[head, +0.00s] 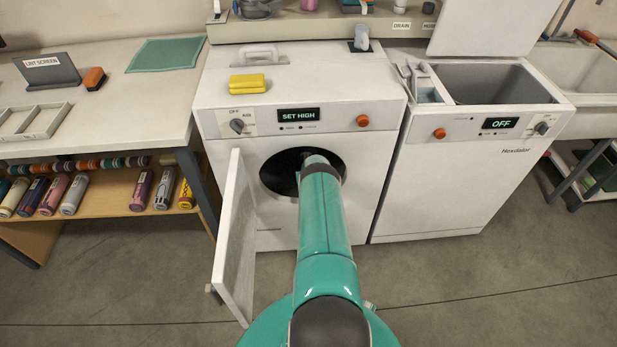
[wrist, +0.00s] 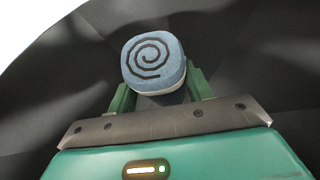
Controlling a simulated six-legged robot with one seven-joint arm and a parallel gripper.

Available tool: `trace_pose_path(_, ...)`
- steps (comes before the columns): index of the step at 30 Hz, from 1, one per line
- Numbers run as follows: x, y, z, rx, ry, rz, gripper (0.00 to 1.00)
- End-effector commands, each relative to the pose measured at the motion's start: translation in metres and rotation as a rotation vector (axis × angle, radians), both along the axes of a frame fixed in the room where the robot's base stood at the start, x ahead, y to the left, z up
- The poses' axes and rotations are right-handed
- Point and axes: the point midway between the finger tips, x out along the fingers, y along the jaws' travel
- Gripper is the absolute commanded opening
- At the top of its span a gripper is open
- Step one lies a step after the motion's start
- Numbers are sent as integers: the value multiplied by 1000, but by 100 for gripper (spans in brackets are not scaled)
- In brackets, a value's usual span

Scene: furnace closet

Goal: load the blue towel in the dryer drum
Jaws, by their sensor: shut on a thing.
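The dryer (head: 300,90) stands in the middle of the head view, with its display reading SET HIGH. Its door (head: 235,240) is swung open to the left. My arm reaches into the dark drum opening (head: 275,172), so my gripper is hidden in the head view. In the wrist view my gripper (wrist: 160,90) is shut on the rolled blue towel (wrist: 155,58), whose spiral end faces the camera. The towel is inside the dark drum (wrist: 245,55). A white edge of the opening shows at the upper left. I cannot tell whether the towel touches the drum wall.
A top-loading washer (head: 445,185) with an open lid and its display OFF stands to the right. A workbench (head: 110,100) with shelved bottles stands left. The floor (head: 120,270) in front is clear.

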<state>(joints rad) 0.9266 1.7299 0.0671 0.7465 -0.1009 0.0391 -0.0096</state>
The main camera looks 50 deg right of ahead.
Motion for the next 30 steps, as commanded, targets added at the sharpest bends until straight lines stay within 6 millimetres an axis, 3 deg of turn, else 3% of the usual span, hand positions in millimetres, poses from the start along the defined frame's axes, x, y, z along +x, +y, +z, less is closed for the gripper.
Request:
trace_pose_path(11, 1, -1, -2, -2, -1, 0, 18)
trace_pose_path(30, 1, -1, -24, -2, -2, -1, 18)
